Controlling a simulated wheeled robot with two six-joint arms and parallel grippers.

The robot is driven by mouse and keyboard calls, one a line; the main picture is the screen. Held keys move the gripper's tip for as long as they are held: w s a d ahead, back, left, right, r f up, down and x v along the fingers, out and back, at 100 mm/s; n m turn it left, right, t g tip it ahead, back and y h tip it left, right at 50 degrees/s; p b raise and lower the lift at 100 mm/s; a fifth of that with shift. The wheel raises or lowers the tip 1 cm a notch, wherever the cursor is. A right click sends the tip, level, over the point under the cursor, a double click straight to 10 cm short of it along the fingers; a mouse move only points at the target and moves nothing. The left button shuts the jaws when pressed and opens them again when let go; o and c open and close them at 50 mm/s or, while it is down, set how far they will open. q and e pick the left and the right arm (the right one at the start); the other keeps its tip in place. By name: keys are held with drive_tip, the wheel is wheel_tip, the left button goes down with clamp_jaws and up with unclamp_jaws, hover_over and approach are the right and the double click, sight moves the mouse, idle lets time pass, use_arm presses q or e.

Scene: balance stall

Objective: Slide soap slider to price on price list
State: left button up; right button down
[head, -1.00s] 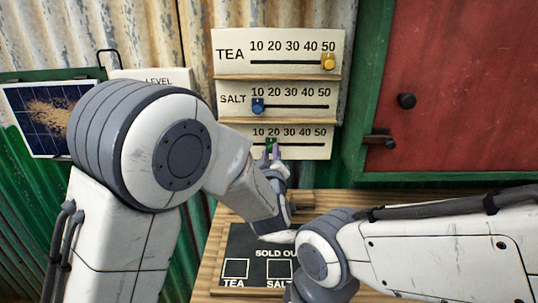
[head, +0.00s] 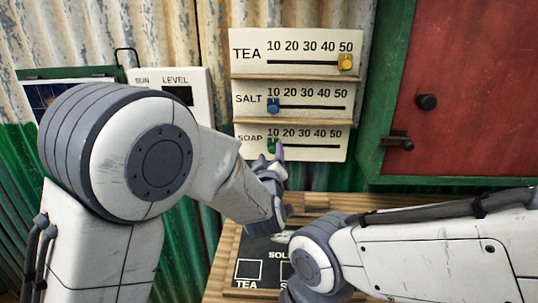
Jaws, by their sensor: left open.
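The green soap slider (head: 272,145) is on the lowest row of the price board, the SOAP board (head: 314,148), below the 10 mark. My left gripper (head: 272,157) is open at this row, its fingertips close to the slider. One finger reaches up just right of the slider; whether it touches cannot be told. My arm and fingers hide part of the slider's slot. My right arm crosses the lower right; its gripper is not visible. No separate price list can be made out.
Above, the yellow tea slider (head: 345,62) is at 50 and the blue salt slider (head: 273,105) at 10. A dark SOLD OUT board (head: 262,248) lies on the wooden counter (head: 222,268). A red door (head: 470,90) stands right.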

use_arm(q)
drive_tip(key=s+b, duration=0.1)
drive_tip(key=s, duration=0.9)
drive_tip(key=shift+a, duration=0.45)
